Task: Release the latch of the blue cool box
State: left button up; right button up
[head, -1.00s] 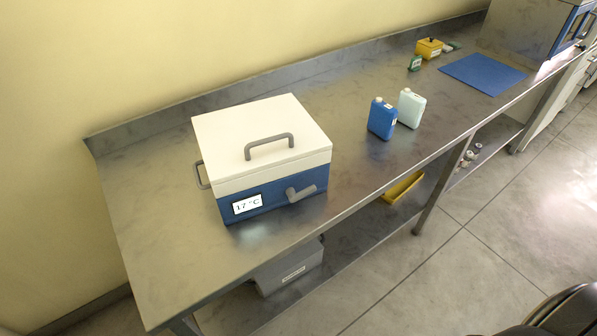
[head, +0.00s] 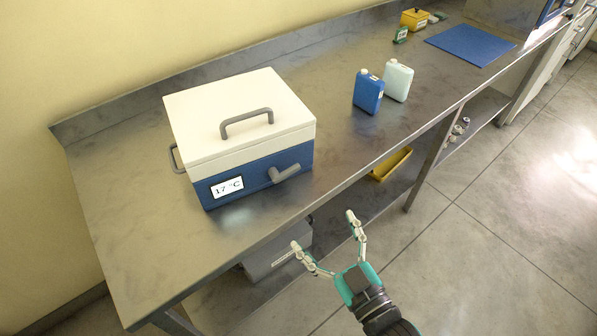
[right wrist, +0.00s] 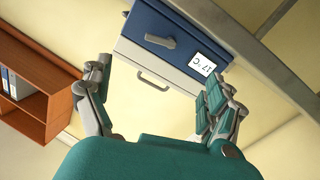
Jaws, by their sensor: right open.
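The blue cool box (head: 258,183) with a closed white lid (head: 205,115) stands on the steel bench. Its grey latch (head: 285,173) is on the blue front, beside a display reading 17 °C. A grey handle (head: 246,122) is on the lid. My right gripper (head: 323,230) is open and empty, in front of the bench edge and apart from the box. In the right wrist view, the cool box (right wrist: 178,28) appears upside down beyond the open fingers (right wrist: 155,95), with the latch (right wrist: 160,41) visible between them. My left gripper is not in view.
The steel bench (head: 110,190) is clear left of the box. A blue bottle (head: 368,92) and a pale bottle (head: 397,80) stand to the right, before a blue mat (head: 470,45). A grey bin (head: 262,262) and yellow tray (head: 391,164) are on the lower shelf.

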aim_at(288, 176)
jog(key=p+x, duration=0.2)
jog(key=x, duration=1.3)
jog(key=shift+w+a, duration=0.2)
jog(key=shift+w, duration=0.15)
jog(key=shift+w+a, duration=0.3)
jog(key=shift+w, duration=0.35)
jog(key=shift+c, duration=0.2)
jog(key=c, duration=1.1)
jog(key=shift+m+p, duration=0.5)
jog(key=shift+p, duration=0.1)
jog(key=shift+c, duration=0.2)
jog(key=shift+d+f+m+p, duration=0.15)
jog(key=shift+m+p, duration=0.15)
jog(key=shift+m, duration=0.3)
jog(key=shift+f+m, duration=0.25)
jog(key=shift+m, duration=0.25)
jog(key=o, duration=1.2)
